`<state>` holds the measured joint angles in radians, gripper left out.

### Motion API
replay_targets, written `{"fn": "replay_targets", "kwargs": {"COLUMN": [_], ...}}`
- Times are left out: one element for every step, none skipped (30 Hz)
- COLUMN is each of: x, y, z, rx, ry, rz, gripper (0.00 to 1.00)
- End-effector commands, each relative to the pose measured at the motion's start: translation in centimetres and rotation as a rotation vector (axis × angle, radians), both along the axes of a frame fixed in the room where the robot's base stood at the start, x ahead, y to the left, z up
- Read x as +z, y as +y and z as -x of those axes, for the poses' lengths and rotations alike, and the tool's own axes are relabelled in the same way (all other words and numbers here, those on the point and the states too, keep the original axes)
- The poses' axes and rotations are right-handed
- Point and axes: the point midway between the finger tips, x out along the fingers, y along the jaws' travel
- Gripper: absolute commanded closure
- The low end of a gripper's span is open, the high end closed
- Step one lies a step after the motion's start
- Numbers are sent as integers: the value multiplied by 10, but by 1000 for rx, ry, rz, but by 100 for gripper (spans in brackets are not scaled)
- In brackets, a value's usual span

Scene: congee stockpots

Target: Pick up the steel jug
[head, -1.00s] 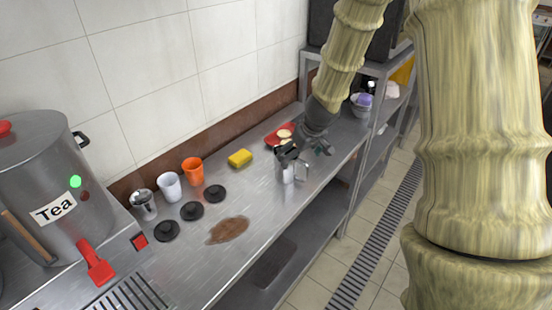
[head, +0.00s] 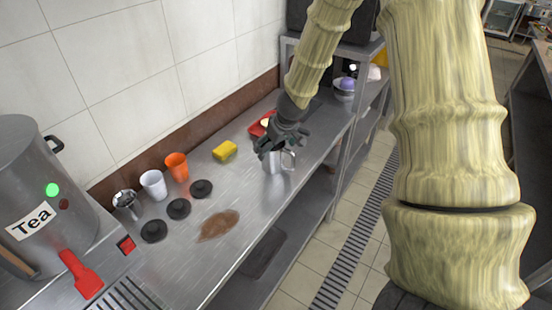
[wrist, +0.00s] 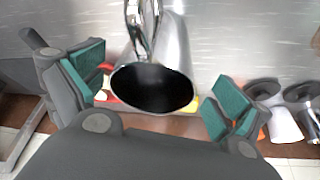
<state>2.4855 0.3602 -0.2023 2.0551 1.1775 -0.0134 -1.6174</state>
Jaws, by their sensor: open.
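The steel jug (head: 278,161) stands upright on the steel counter, partly hidden by my gripper in the head view. Its handle (head: 289,160) points to the right there. In the wrist view the jug (wrist: 172,55) shows its dark open mouth (wrist: 152,87) between my two green-padded fingers, with its handle (wrist: 141,28) at the top. My gripper (head: 269,151) is open, at the jug's upper part. In the wrist view my gripper (wrist: 156,90) has a gap on both sides of the jug, so it is not gripping it.
A yellow sponge (head: 224,151) and a red tray (head: 258,129) lie near the jug. An orange cup (head: 177,166), a white cup (head: 153,184), a metal cup (head: 126,204) and black lids (head: 178,208) stand left. A brown spill (head: 217,225) lies in front. A shelf rack (head: 352,115) stands right.

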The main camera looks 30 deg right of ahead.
Motion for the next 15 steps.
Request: {"fn": "replay_targets", "kwargs": {"x": [-4,-7,-10,-13,-15,-18,-21,-23,-27,-30,-33,-35,-37,-39,-41], "y": [-1,-1,-2,-3,-3,-3,-4,-5,-6,-5,-5,-5,-5,-5,-5], "z": [-1,-2,-3,-4,-5,-6,-7,-8,-9,-11,-12,-13,-14,-15,-15], "rx": [-2,-2,-3,-4,-3,-3,-3,-4,-5,-3,-3,-3,-3,-3,-2], "ry": [1,1,2,2,1,1,1,2,2,1,1,1,1,1,1], "rz": [-4,-4,-3,-3,-3,-5,-3,-4,-4,-3,-3,-3,-3,-3,-2], "gripper": [0,0,0,0,0,0,0,0,0,0,0,0,0,0,0]}}
